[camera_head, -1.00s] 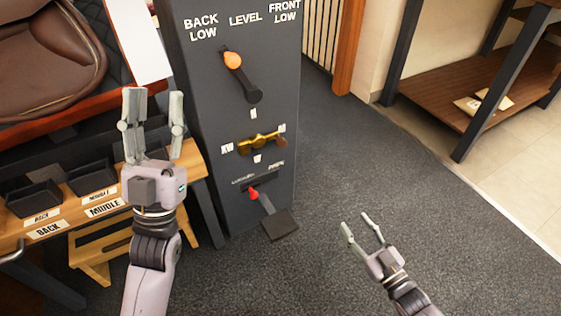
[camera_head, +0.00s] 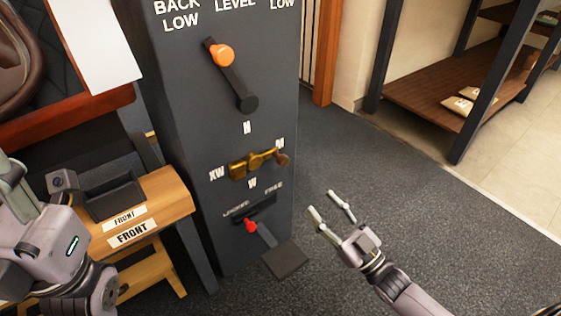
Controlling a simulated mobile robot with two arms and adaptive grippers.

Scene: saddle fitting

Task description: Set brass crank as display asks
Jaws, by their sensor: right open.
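The brass crank (camera_head: 250,165) sits on the front of a dark grey post (camera_head: 190,120), among small white letter labels. XW is at its left, W below it, and another label above it. Its brown knob (camera_head: 282,159) points right, close to a label it partly crowds. My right gripper (camera_head: 322,202) is open and empty, to the right of and below the crank, apart from the post. My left gripper (camera_head: 22,195) is at the left edge, partly cut off, and its jaw opening is unclear. I cannot make out a display.
Above the crank is a lever with an orange knob (camera_head: 222,55), under BACK LOW and LEVEL. Below it is a red-knobbed lever (camera_head: 251,226) with a dark pedal (camera_head: 286,260). A wooden bench (camera_head: 170,197) marked FRONT stands left. Carpet at right is free.

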